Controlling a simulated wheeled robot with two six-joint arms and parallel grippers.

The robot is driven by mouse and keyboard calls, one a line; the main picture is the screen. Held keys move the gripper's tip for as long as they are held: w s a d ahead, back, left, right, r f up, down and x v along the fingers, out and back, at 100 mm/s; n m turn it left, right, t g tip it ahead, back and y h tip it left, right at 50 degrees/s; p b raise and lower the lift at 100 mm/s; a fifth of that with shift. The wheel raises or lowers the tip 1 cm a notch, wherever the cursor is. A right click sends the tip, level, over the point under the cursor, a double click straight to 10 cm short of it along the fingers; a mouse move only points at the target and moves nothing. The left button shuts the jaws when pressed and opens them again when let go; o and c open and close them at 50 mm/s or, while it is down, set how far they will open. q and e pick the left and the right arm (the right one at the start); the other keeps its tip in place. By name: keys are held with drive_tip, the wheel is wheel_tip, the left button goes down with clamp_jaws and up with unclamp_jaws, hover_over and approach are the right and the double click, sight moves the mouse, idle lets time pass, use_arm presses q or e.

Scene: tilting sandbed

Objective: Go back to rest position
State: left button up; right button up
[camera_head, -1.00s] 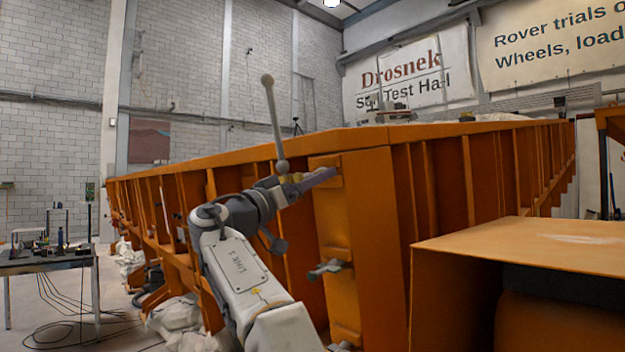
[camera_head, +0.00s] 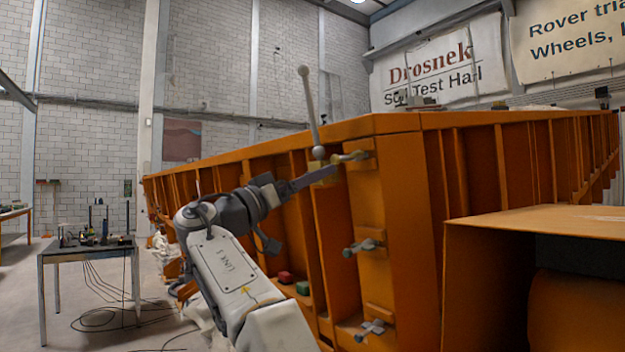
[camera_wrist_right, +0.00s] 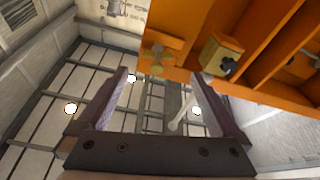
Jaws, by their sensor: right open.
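My right gripper (camera_head: 318,173) is open and empty, with its two fingers apart in the wrist view (camera_wrist_right: 163,75). In the head view its tips show just left of the top star-shaped handle (camera_head: 350,157) on the orange sandbed (camera_head: 395,215). In the wrist view this brass-coloured handle (camera_wrist_right: 157,58) is beyond the fingers, apart from them. A pale lever with ball ends (camera_head: 311,110) stands upright behind the gripper. In the wrist view the lever (camera_wrist_right: 184,113) shows near the right finger. My left gripper is not in view.
Two more handles (camera_head: 362,247) (camera_head: 370,329) sit below on the same post. A red button (camera_head: 285,277) and a green button (camera_head: 302,288) are low on the frame.

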drive_tip(key=shift+s+d+r, duration=0.1)
drive_tip(key=shift+d, duration=0.05)
drive_tip(key=w+a+f+n+t+y, duration=0.1)
drive_tip(key=w+a+f+n+y, duration=0.2)
drive_tip(key=f+n+y, duration=0.8)
drive_tip(key=s+a+f+n+g+y, duration=0.1)
drive_tip(key=s+f+n+g+y, duration=0.4)
drive_tip(key=f, duration=0.8)
drive_tip(key=s+d+f+g+y, duration=0.1)
drive_tip(key=s+f+g, duration=0.2)
drive_tip(key=s+f, duration=0.7)
drive_tip(key=s+d+f+g+y, duration=0.1)
drive_tip(key=s+d+f+g, duration=0.15)
drive_tip(key=s+f, duration=0.75)
drive_tip(key=s+f+g+y, duration=0.1)
drive_tip(key=s+f+g, duration=0.3)
drive_tip(key=s, duration=1.3)
wheel_tip(320, 180, up, 19)
drive_tip(key=t+p, duration=0.1)
drive_tip(key=p, duration=1.9)
drive_tip(key=shift+w+d, duration=0.15)
drive_tip(key=shift+w, duration=0.05)
